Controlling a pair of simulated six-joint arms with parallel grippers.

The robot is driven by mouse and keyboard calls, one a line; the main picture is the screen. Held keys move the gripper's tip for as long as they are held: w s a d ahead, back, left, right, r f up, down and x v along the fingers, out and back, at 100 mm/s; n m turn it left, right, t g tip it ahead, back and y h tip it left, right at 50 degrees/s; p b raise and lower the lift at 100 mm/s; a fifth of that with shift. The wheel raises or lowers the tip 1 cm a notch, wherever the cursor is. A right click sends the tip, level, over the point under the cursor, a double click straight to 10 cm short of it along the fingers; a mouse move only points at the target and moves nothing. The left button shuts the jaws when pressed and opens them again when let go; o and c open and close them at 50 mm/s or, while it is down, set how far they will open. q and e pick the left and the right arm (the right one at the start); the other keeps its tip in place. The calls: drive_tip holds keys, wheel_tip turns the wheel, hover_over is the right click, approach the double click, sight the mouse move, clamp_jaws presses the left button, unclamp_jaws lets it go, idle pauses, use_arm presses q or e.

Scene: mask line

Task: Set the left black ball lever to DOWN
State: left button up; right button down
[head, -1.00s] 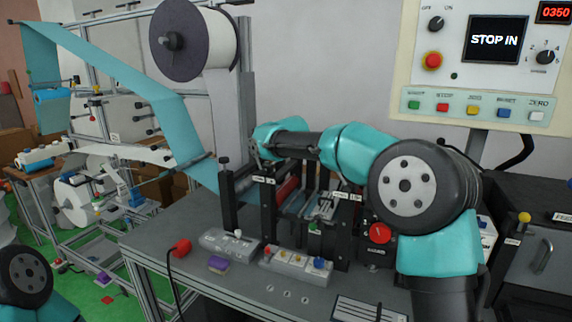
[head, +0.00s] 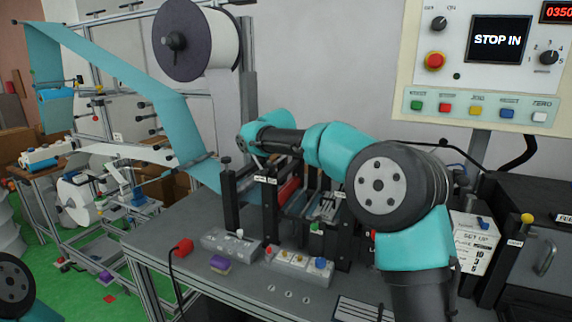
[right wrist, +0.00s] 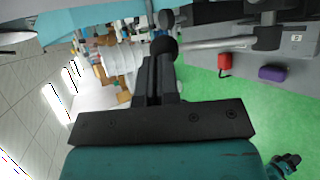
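My left gripper is not in view; only part of that arm shows at lower left.
The grey bench (head: 180,262) holds a red box (head: 184,246), a purple block (head: 220,263) and button boxes (head: 298,265). A teal web (head: 125,75) runs down from upper left. The panel screen (head: 497,40) reads STOP IN. Green floor lies at left.

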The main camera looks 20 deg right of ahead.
drive_tip(key=r+v, duration=0.1)
drive_tip(key=v, duration=1.3)
drive_tip(key=shift+w+a, duration=0.25)
drive_tip(key=shift+a, duration=0.05)
